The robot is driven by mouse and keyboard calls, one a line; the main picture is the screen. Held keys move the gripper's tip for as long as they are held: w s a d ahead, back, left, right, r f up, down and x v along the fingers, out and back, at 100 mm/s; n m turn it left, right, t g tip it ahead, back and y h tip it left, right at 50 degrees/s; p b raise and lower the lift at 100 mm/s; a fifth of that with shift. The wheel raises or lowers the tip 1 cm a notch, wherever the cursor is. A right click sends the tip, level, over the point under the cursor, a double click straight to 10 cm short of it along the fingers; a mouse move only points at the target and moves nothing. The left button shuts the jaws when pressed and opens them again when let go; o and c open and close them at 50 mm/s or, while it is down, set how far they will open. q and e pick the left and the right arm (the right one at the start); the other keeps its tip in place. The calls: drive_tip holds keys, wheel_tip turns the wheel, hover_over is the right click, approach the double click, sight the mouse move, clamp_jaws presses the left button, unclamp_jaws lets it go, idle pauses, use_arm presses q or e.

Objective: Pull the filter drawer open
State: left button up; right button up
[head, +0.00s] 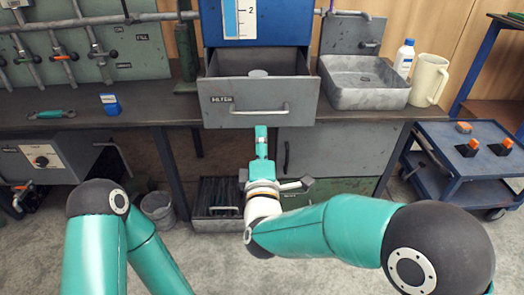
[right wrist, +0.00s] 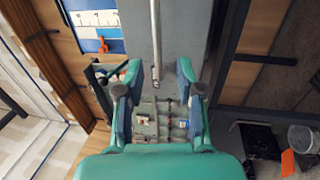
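The grey filter drawer (head: 290,98), labelled FILTER, stands pulled out below a blue cabinet in the head view. My right gripper (head: 262,138) is just below the handle, at the drawer's lower edge. In the right wrist view its two fingers (right wrist: 158,75) stand apart. A metal bar (right wrist: 155,40) ends between them in the picture; I see no finger closed on it. My left gripper is out of view.
A grey basin (head: 362,82), a white jug (head: 430,80) and a bottle (head: 404,57) stand right of the drawer. A blue cart (head: 470,140) is at far right. A teal-handled tool (head: 52,114) and a blue device (head: 110,104) lie on the left worktop.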

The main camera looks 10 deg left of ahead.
drive_tip(key=shift+v, duration=1.5)
